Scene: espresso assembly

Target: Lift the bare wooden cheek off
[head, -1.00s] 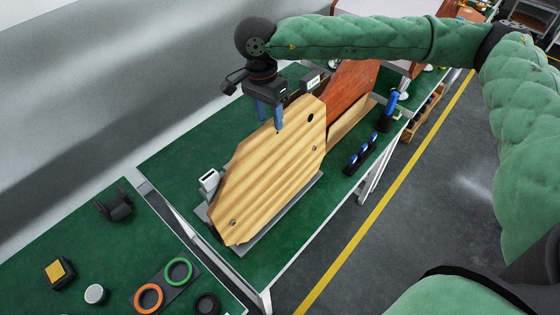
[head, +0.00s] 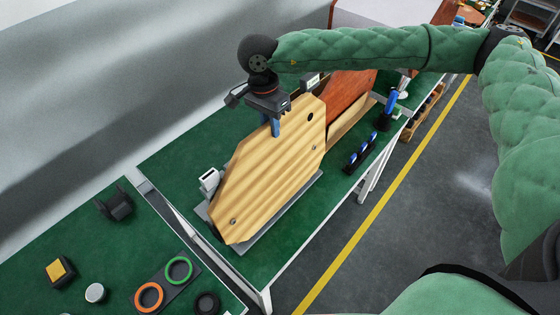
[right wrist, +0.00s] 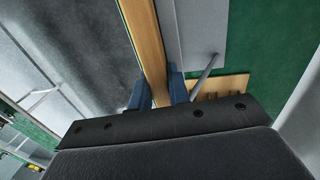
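The bare wooden cheek (head: 268,172) is a pale, striped, many-sided panel. It stands on edge on a grey base plate (head: 268,232) on the green bench. My right gripper (head: 275,128) is at its upper edge, pointing down, with one blue finger in front of the panel and the other hidden behind it. In the right wrist view the fingers (right wrist: 160,92) lie close against both faces of the cheek (right wrist: 143,30), which fills the gap between them. My left gripper is not in view.
A reddish-brown panel (head: 351,97) stands behind the cheek. A blue-and-black row of parts (head: 362,152) and an upright blue-handled tool (head: 387,112) are to its right. The near bench holds a green ring (head: 179,271), an orange ring (head: 149,297) and a yellow-topped block (head: 60,271).

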